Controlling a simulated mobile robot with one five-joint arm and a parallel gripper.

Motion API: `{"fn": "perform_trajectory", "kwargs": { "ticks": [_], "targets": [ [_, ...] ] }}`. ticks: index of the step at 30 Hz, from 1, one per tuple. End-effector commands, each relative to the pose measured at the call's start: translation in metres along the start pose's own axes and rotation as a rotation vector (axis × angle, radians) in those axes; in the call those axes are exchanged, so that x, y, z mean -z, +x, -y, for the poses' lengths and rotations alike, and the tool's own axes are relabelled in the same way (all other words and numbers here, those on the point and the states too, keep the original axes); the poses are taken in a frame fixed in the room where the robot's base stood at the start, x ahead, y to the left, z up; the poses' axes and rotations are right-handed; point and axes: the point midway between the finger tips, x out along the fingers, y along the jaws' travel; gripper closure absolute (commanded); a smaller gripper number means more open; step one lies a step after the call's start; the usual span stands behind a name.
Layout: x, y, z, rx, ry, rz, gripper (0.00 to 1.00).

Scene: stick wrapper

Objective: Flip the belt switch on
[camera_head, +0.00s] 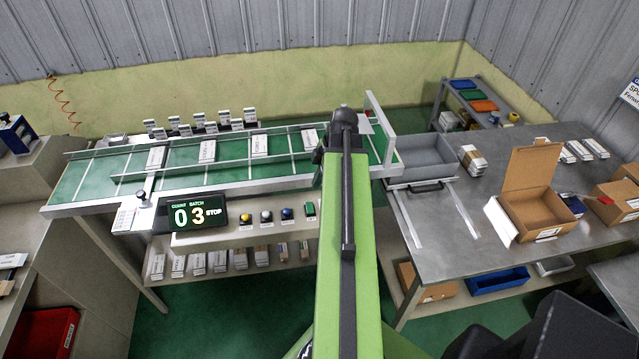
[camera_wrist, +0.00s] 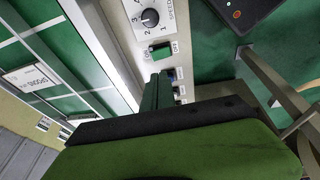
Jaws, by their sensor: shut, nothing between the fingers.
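In the wrist view, a green rocker switch (camera_wrist: 160,52) sits on a light panel, below a black speed dial (camera_wrist: 150,18). Small lettering flanks it, too small to read surely, and I cannot tell which way the rocker is tipped. My gripper (camera_wrist: 160,76) is shut and empty, its dark fingertips just below the switch in the picture; contact cannot be told. The head view shows the green conveyor belt (camera_head: 112,170) and a counter display (camera_head: 190,214) reading 03 and STOP. There my arm hides the gripper and part of the conveyor front.
Yellow (camera_head: 246,219), white (camera_head: 266,216) and blue (camera_head: 287,213) buttons line the front ledge beside my arm. Wrapped packs (camera_head: 207,151) lie on the belt. A steel table (camera_head: 450,230) with an open carton (camera_head: 533,212) stands at right.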

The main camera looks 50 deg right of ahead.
Motion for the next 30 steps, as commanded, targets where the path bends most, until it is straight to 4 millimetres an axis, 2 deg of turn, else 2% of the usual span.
{"fn": "perform_trajectory", "kwargs": {
  "ticks": [1, 3, 9, 12, 15, 25, 30],
  "targets": [
    [-0.003, 0.022, 0.001, 0.0, -0.001, 0.0, 1.0],
    [-0.003, 0.038, 0.001, 0.0, -0.002, 0.0, 1.0],
    [-0.006, 0.079, -0.001, 0.001, 0.0, 0.0, 1.0],
    [-0.01, 0.091, -0.004, 0.001, 0.0, 0.0, 1.0],
    [-0.011, 0.097, -0.005, 0.001, -0.002, 0.0, 1.0],
    [-0.01, 0.095, -0.006, 0.001, -0.002, 0.0, 1.0],
    [-0.014, 0.108, -0.014, 0.001, -0.002, 0.0, 1.0]
  ]
}}
